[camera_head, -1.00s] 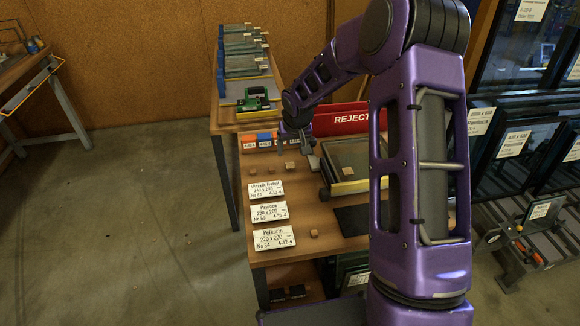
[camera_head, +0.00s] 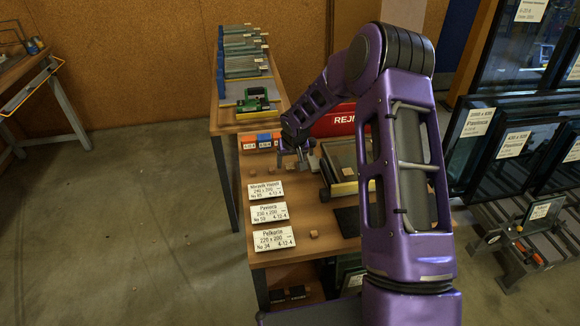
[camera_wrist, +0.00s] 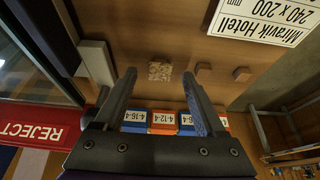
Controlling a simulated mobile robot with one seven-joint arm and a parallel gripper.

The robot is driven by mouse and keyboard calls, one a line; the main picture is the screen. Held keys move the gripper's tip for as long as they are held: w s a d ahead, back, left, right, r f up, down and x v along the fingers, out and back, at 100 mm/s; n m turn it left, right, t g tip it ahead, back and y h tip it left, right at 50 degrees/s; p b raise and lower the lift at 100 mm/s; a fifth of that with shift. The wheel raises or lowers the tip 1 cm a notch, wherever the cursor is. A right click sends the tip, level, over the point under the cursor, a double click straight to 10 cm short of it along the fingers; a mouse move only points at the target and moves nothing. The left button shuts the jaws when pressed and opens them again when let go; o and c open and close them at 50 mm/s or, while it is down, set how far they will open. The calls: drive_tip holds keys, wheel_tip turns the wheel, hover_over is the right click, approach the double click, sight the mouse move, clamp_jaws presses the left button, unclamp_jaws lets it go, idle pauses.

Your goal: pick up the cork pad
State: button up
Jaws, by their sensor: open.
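The cork pad (camera_wrist: 160,71) is a small speckled tan block on the brown wooden tabletop (camera_wrist: 140,25). In the wrist view it shows between the tips of my gripper (camera_wrist: 159,79), whose two dark fingers are apart with nothing held. I cannot tell how far the tips are above the pad. In the head view my gripper (camera_head: 298,162) is low over the table, and I cannot make out the cork pad there; the gripper seems to cover it.
Two plain brown blocks (camera_wrist: 203,69) (camera_wrist: 242,73) lie beside the pad. Small orange and blue numbered boxes (camera_wrist: 163,120) stand close to the fingers. A red REJECT bin (camera_head: 335,120) and a glass frame (camera_head: 348,160) are at the right. White labels (camera_head: 267,213) line the left edge.

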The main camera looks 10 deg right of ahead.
drive_tip(key=shift+f+b, duration=0.2)
drive_tip(key=shift+b, duration=0.2)
idle(0.4)
clamp_jaws()
idle(0.4)
